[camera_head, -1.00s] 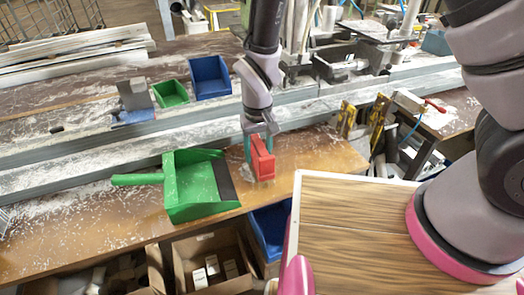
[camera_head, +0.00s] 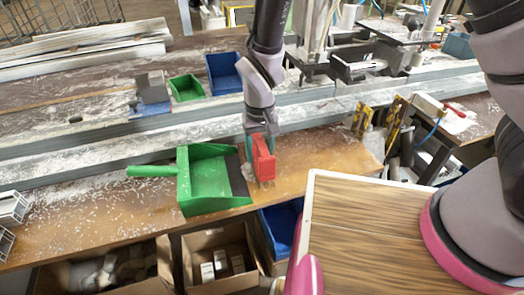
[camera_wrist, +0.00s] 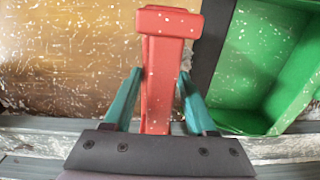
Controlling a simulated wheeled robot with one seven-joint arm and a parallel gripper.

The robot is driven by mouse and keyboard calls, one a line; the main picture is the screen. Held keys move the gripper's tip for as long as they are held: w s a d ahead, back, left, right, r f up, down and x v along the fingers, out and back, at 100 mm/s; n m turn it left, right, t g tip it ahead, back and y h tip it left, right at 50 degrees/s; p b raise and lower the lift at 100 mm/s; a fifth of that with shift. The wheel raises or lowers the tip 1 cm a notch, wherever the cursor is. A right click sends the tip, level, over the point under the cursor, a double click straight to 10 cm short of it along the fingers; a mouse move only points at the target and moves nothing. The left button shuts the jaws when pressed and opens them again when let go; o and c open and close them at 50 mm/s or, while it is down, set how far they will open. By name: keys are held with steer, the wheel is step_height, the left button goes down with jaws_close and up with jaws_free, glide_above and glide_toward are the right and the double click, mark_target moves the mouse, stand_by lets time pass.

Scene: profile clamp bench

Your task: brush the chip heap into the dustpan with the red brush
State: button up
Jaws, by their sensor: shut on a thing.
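My gripper (camera_head: 262,136) is shut on the red brush (camera_head: 264,160), which it holds upright, low over the brown bench top. In the wrist view the brush (camera_wrist: 160,75) stands between the teal fingers (camera_wrist: 155,105). The green dustpan (camera_head: 208,185) lies on the bench just left of the brush, its dark lip (camera_head: 238,176) facing it and its handle pointing left. In the wrist view the dustpan (camera_wrist: 250,65) is at the right. A small pale patch that looks like the chip heap (camera_head: 249,174) shows between lip and brush, mostly hidden by the brush.
Loose chips are scattered over the bench (camera_head: 100,215). A grey metal rail (camera_head: 100,168) runs behind the dustpan. A green bin (camera_head: 186,88) and a blue bin (camera_head: 224,72) stand farther back. A cardboard box (camera_head: 215,270) is below the front edge. Bench right of the brush is clear.

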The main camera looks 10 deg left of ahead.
steer(key=shift+s+a, duration=0.45)
steer(key=shift+a, duration=0.4)
steer(key=shift+a, duration=0.1)
steer(key=shift+s+a+r, duration=0.2)
steer(key=shift+s+a, duration=0.3)
steer(key=shift+a, duration=0.35)
steer(key=shift+s+a+r, duration=0.1)
steer(key=shift+s+a, duration=0.15)
steer(key=shift+a, duration=0.25)
steer(key=shift+s+a+r, duration=0.1)
steer(key=shift+s+a, duration=0.15)
steer(key=shift+a, duration=0.2)
steer(key=shift+s+a, duration=0.45)
steer(key=shift+a, duration=0.4)
